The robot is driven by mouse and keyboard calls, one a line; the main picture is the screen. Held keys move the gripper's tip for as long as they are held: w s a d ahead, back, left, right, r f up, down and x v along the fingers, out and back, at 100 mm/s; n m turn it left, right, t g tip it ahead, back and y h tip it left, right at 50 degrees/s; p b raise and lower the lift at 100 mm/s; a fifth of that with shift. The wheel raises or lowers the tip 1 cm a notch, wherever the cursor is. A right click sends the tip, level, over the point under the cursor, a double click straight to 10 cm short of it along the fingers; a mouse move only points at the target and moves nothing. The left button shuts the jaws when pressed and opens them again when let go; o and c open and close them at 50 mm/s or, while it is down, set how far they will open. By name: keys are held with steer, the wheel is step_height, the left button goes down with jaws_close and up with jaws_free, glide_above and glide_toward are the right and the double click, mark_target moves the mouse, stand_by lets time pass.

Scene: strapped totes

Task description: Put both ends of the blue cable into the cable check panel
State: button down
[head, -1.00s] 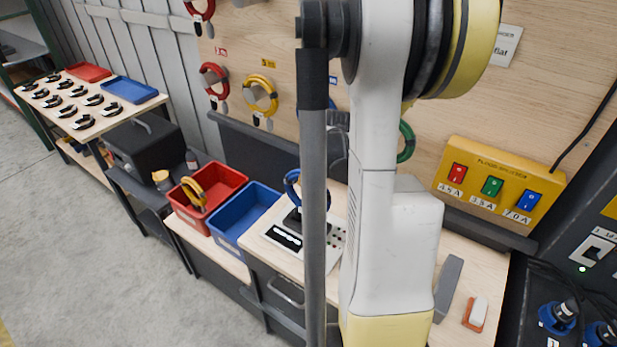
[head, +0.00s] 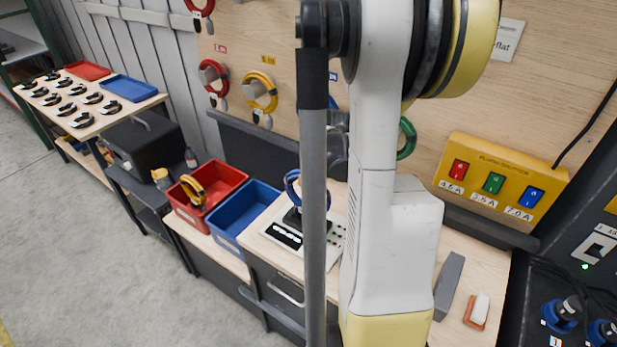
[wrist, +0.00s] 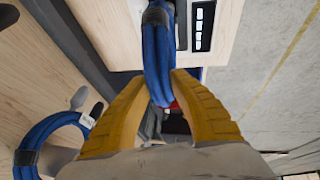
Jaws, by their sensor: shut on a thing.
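The blue cable (wrist: 158,55) is a bundled coil with a dark band, and my gripper (wrist: 160,90) is shut on its lower part in the wrist view. In the head view a blue loop (head: 291,187) stands at the check panel (head: 338,238), a light board with a black block, a dark slotted strip and small sockets. My arm hides part of the loop and panel, and my fingers there. Part of the panel (wrist: 204,12) also shows at the top of the wrist view. I cannot make out the cable's plug ends.
Another blue coil (wrist: 42,140) with a white tag is at left in the wrist view. A red bin (head: 236,176) holding a yellow-black coil and a blue bin (head: 243,211) stand left of the panel. A yellow splitter box (head: 500,185) is at right. Coils hang on the board.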

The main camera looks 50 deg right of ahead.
steer(key=shift+f+b, duration=0.55)
steer(key=shift+f, duration=0.05)
stand_by(0.3)
steer(key=c, duration=1.2)
jaws_free()
steer(key=shift+o, duration=0.2)
steer(key=v, duration=1.2)
steer(key=a+f+t+b, duration=0.1)
steer(key=a+f+b, duration=0.2)
steer(key=a, duration=0.8)
steer(key=s+a+f+m+y+b, duration=0.1)
steer(key=a+f+b, duration=0.3)
steer(key=a, duration=0.7)
steer(key=a+f+t+b, duration=0.1)
steer(key=a+f+b, duration=0.3)
steer(key=a+b, duration=0.3)
steer(key=a, duration=0.5)
steer(key=shift+s+t+y, duration=0.25)
steer(key=shift+t+y, duration=0.05)
steer(key=shift+y, duration=0.1)
